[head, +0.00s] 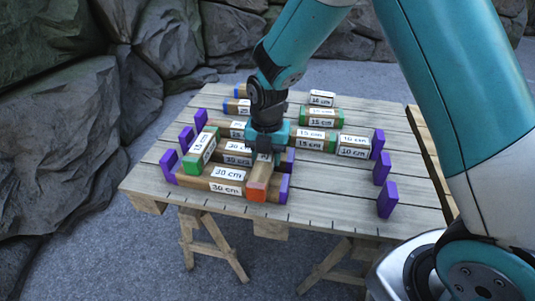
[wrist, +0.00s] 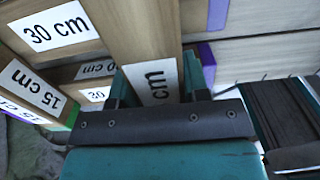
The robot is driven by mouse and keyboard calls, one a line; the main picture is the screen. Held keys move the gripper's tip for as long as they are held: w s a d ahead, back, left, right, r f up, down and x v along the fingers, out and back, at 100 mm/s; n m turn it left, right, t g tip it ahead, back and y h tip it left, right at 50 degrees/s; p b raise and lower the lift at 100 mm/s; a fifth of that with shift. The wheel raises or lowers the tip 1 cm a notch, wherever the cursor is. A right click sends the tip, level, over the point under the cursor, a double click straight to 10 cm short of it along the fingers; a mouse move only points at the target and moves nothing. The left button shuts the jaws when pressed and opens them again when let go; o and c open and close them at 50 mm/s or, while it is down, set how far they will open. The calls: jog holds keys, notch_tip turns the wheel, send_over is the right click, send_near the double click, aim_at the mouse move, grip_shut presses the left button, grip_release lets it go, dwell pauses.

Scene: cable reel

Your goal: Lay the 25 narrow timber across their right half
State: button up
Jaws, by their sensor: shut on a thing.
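My gripper (head: 266,150) is shut on a narrow timber (head: 262,176) with an orange end facing the front. Its fingers (wrist: 158,88) clasp the timber's sides in the wrist view, over a label that reads only "cm"; the number is hidden. The held timber (wrist: 142,35) runs front to back over the right part of the 30 cm timbers (head: 226,180). I cannot tell whether it touches them. The 30 cm timbers lie left to right and show purple right ends. A green-ended 15 cm timber (head: 203,147) lies across their left part.
More labelled timbers lie behind: blue-ended ones (head: 237,106), 15 cm ones (head: 321,117) and a 10 cm one (head: 353,145). Upright purple blocks (head: 387,198) stand along both sides of the wooden table (head: 330,205). The table's front right is mostly bare.

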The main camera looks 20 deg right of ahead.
jog(key=shift+f, duration=0.2)
jog(key=o, duration=1.1)
notch_tip(320, 180, up, 17)
jog(key=p, duration=0.4)
jog(key=s+a+r+m+y, duration=0.2)
jog(key=s+r+m, duration=0.1)
jog(key=s+m, duration=0.85)
jog(key=s+a+r+m+y, duration=0.2)
jog(key=s+a+r+m, duration=0.1)
jog(key=s+m, duration=0.9)
jog(key=shift+n, duration=0.65)
jog(key=r+p, duration=0.5)
jog(key=r, duration=0.1)
jog(key=r+p, duration=1.1)
jog(key=p, duration=0.1)
jog(key=shift+s+d+r, duration=0.25)
jog(key=shift+r, duration=0.15)
